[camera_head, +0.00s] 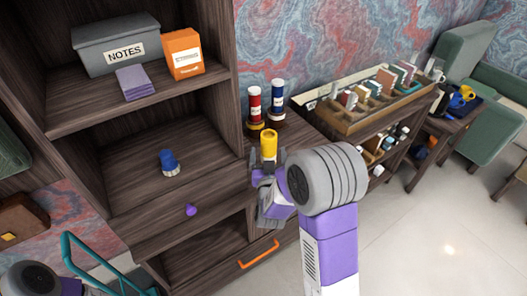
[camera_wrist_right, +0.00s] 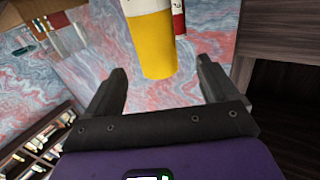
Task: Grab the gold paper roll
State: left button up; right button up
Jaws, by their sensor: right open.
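The gold paper roll (camera_head: 268,145) is a yellow upright cylinder on the wooden cabinet top, in front of a red roll and a blue roll. My right gripper (camera_head: 265,172) is open at the near side of the gold roll, and its fingers hide the roll's lower part in the head view. In the right wrist view the gold roll (camera_wrist_right: 155,45) shows ahead, between the two spread fingers of the right gripper (camera_wrist_right: 162,72). I cannot tell whether the fingers touch it. Part of my left arm shows at the bottom left; its gripper is out of view.
The red roll (camera_head: 254,102) and blue roll (camera_head: 278,100) stand close behind. Left are shelves with a grey NOTES box (camera_head: 120,50), an orange box (camera_head: 183,55) and a blue object (camera_head: 169,163). A wooden organizer (camera_head: 350,118) stands right.

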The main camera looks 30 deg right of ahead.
aim_at(269, 144)
jog(key=x, duration=0.4)
jog(key=r+b+x, duration=0.1)
jog(key=x, duration=0.2)
jog(key=shift+s+d, duration=0.1)
jog(key=shift+d, duration=0.1)
jog(key=shift+r, duration=0.1)
jog(key=c, duration=1.5)
